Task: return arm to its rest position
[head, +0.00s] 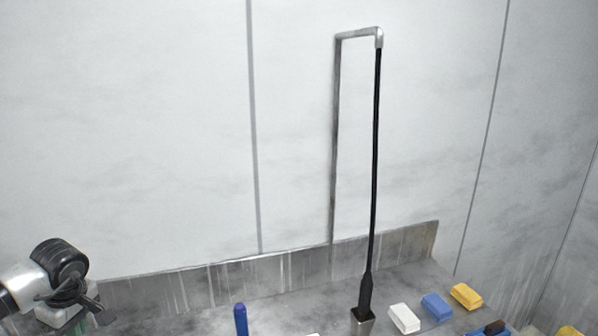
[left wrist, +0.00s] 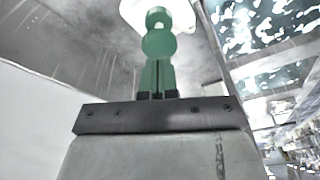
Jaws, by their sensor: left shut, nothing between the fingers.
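My left arm comes in at the lower left of the head view, with the left gripper (head: 76,326) near the bottom edge, partly cut off. In the left wrist view the green fingers of the left gripper (left wrist: 157,45) are together, shut and holding nothing. My right gripper is in neither view.
A grey bench top (head: 285,308) meets a stained low back panel (head: 220,286). White (head: 404,318), blue (head: 436,307) and yellow (head: 466,296) blocks lie right; a blue upright object (head: 241,319) stands centre-left.

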